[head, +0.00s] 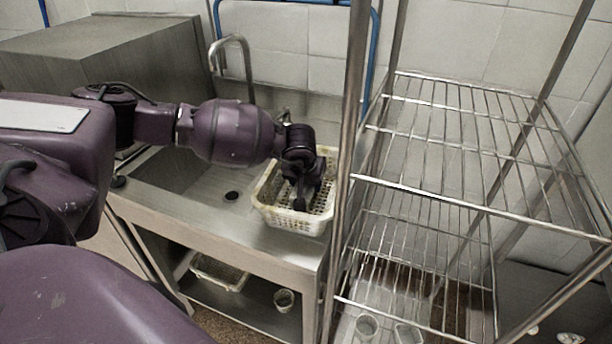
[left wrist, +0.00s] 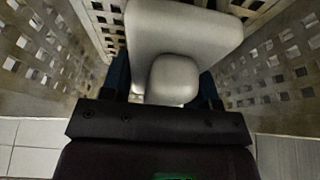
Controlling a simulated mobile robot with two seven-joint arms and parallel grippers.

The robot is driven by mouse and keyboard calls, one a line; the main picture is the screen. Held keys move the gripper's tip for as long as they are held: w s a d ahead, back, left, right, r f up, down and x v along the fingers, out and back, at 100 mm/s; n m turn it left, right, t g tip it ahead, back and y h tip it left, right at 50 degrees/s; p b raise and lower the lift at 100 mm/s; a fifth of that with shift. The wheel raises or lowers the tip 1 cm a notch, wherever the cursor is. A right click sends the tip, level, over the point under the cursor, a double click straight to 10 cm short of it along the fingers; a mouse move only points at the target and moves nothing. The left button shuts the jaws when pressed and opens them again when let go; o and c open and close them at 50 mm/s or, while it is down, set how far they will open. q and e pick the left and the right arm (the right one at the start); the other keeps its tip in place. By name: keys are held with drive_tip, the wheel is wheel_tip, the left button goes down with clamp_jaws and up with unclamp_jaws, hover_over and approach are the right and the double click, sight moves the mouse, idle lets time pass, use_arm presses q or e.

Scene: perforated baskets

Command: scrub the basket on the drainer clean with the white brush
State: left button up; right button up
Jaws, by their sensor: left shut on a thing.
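The perforated basket (head: 277,215) stands on the drainer (head: 215,215) beside the sink, white to cream with brownish stains on its walls. My left gripper (head: 301,190) reaches down into it from above. In the left wrist view the gripper (left wrist: 165,95) is shut on the white brush (left wrist: 185,30), whose pale body fills the middle of the picture. The basket's walls (left wrist: 35,60) show brown grime on both sides of it. The brush's bristles are hidden, so I cannot tell whether they touch the basket floor. My right gripper is in neither view.
A wire shelf rack (head: 460,190) stands close to the right of the basket, its post beside the drainer. A tap (head: 240,60) rises behind the sink. Another basket (head: 218,272) and a small cup-like container (head: 284,300) sit on the lower shelf.

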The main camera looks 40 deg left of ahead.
use_arm(q)
drive_tip(key=shift+s+d+p, duration=0.2)
drive_tip(key=shift+s+d, duration=0.05)
drive_tip(key=shift+s, duration=0.3)
drive_tip(key=shift+s+d+p, duration=0.2)
drive_tip(key=shift+s, duration=0.3)
drive_tip(key=shift+s+d+f, duration=0.1)
drive_tip(key=shift+s+f, duration=0.1)
drive_tip(key=shift+s, duration=0.05)
drive_tip(key=shift+w+f, duration=0.1)
drive_tip(key=shift+w, duration=0.15)
drive_tip(key=shift+w+b, duration=0.5)
drive_tip(key=shift+w, duration=0.35)
drive_tip(key=shift+w+a, duration=0.2)
drive_tip(key=shift+w, duration=0.15)
